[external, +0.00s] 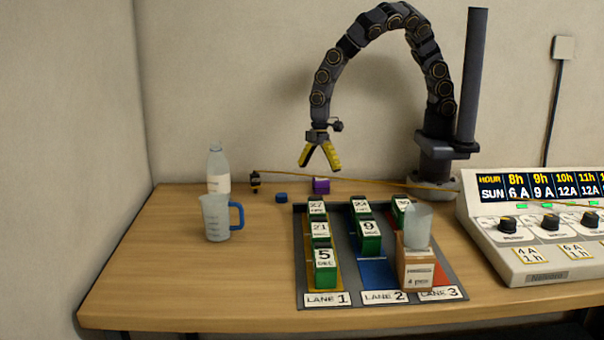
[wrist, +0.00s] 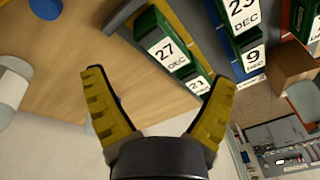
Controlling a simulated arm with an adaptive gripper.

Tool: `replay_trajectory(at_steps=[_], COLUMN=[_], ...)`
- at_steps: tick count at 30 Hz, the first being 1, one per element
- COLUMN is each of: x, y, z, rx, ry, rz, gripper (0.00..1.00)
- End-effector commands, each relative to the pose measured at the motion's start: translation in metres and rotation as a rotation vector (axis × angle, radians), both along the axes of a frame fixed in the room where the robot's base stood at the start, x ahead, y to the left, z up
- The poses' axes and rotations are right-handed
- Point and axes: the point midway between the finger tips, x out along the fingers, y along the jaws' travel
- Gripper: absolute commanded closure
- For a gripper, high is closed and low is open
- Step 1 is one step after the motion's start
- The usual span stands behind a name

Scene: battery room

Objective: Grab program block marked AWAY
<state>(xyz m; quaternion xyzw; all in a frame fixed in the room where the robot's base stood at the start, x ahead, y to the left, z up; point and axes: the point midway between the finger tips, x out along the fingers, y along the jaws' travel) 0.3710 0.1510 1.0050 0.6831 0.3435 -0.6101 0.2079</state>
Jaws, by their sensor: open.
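I cannot read the word AWAY on any block in either view. A small purple block (external: 321,185) lies at the back of the table, behind the lane board; no marking on it is legible. Two cream blocks, one reading 4A 1h (external: 531,256) and one 6A 1h (external: 578,250), sit on the front of the control panel (external: 545,276). My gripper (external: 320,168) hangs above the purple block, open and empty. In the wrist view its yellow fingers (wrist: 161,78) are spread, with table and a 27 DEC block (wrist: 166,48) beyond them.
The lane board (external: 345,284) holds several green date blocks (external: 325,268). A cardboard box (external: 415,272) with a translucent cup (external: 418,226) stands at its right front. A blue-handled jug (external: 216,218), bottle (external: 217,168) and blue piece (external: 281,197) stand left. The front left table is clear.

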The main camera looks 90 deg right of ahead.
Motion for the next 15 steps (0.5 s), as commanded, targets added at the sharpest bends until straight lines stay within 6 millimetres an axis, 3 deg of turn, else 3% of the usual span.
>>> replay_trajectory(at_steps=[1,3,6,9,15], x=[0.001,-0.003,-0.012,-0.02,-0.022], y=[-0.042,-0.09,-0.137,-0.162,-0.168], z=[-0.013,-0.027,-0.04,-0.048,-0.064], rx=[-0.044,-0.103,-0.161,-0.195,-0.202], ry=[0.031,0.059,0.085,0.096,0.1], rz=[-0.166,-0.365,-0.568,-0.679,-0.709], gripper=[0.14,0.14,0.14,0.14,0.14])
